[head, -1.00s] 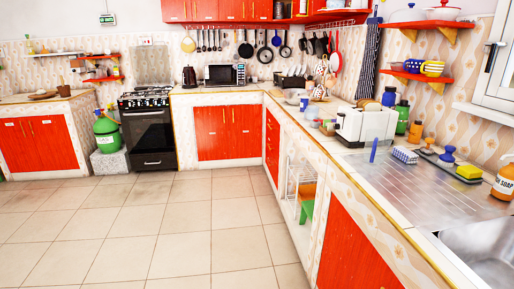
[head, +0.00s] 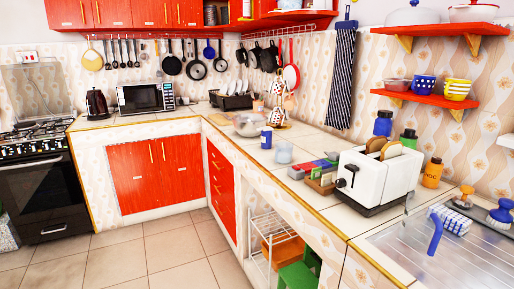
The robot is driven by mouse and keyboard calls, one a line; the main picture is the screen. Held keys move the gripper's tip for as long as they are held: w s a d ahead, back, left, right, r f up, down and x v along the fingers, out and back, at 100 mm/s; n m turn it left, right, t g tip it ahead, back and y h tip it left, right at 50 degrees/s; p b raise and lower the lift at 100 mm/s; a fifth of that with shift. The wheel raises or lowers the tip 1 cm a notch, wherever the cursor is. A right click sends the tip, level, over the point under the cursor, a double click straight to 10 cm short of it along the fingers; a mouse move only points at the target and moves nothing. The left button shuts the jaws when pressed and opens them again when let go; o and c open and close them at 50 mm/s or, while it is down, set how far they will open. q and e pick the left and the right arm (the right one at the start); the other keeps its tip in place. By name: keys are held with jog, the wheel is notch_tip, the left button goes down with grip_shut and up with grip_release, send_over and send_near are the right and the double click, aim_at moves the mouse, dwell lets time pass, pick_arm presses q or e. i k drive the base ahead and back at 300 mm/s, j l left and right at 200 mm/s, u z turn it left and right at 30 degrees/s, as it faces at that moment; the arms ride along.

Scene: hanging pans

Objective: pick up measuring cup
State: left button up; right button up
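I cannot tell for sure which thing is the measuring cup. A small clear cup (head: 284,153) stands on the right-hand counter, next to a dark blue mug (head: 266,138). A blue handle (head: 435,232) stands up at the edge of the metal drainboard, in front of the toaster; a clear body beside it is hard to make out. Neither of my grippers shows in the head view.
A white toaster (head: 375,178) stands on the counter, with small boxes (head: 318,174) and a metal bowl (head: 249,124) farther along. A brush (head: 451,219) lies on the drainboard (head: 400,255). Pans (head: 196,69) hang at the back wall. The tiled floor (head: 150,256) is clear.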

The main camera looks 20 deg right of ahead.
aim_at(284, 150)
jog(key=i+z, duration=0.25)
jog(key=i, duration=0.15)
jog(key=i+j+z, duration=0.15)
jog(key=i+z, duration=0.15)
jog(key=i, duration=0.15)
jog(key=i+j+z, duration=0.25)
jog(key=i, duration=0.15)
